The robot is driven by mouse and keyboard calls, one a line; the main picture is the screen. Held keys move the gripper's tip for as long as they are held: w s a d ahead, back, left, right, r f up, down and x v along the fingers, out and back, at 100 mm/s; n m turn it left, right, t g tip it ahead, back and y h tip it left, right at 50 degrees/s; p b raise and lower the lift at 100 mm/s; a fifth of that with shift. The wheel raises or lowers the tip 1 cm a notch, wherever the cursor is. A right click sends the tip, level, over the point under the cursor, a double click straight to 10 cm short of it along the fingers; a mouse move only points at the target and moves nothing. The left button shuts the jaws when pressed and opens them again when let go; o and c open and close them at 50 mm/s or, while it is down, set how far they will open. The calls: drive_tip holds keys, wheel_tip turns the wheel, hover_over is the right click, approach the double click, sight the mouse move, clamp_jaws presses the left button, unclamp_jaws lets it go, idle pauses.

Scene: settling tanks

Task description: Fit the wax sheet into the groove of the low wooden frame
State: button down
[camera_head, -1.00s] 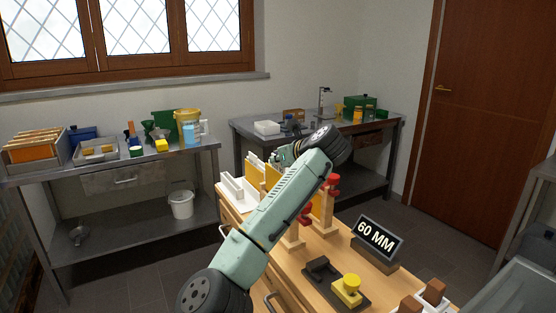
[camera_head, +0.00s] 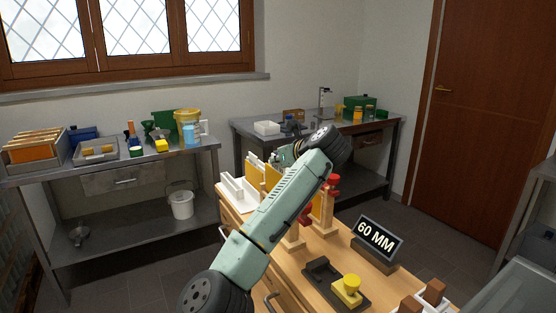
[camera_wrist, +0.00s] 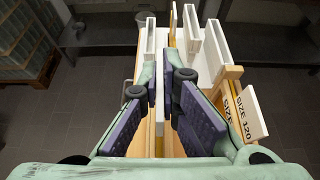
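My gripper (camera_wrist: 161,92) shows in the wrist view with its dark purple finger pads close together. A thin pale sheet (camera_wrist: 159,115), seen edge-on and apparently the wax sheet, stands upright between them, and the pads look pressed on it. In the head view my arm hides most of the gripper. Upright yellow sheets (camera_head: 272,177) show left of my arm on the wooden bench top. Another yellow piece (camera_head: 318,203) stands in a wooden holder with red knobs right of my arm. I cannot tell which wooden piece is the low frame, and its groove is hidden.
White open holders (camera_head: 236,190) stand at the bench's left end. A "60 MM" sign (camera_head: 377,238), a dark tray with a yellow knobbed block (camera_head: 347,289) and brown-topped blocks (camera_head: 434,291) occupy the near bench.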

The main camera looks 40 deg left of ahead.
drive_tip(key=shift+f, duration=0.55)
drive_tip(key=shift+f+b, duration=1.65)
drive_tip(key=shift+f, duration=1.8)
drive_tip(key=c, duration=1.7)
unclamp_jaws()
drive_tip(key=shift+f, duration=0.1)
drive_tip(key=shift+d, duration=0.1)
drive_tip(key=v, duration=1.2)
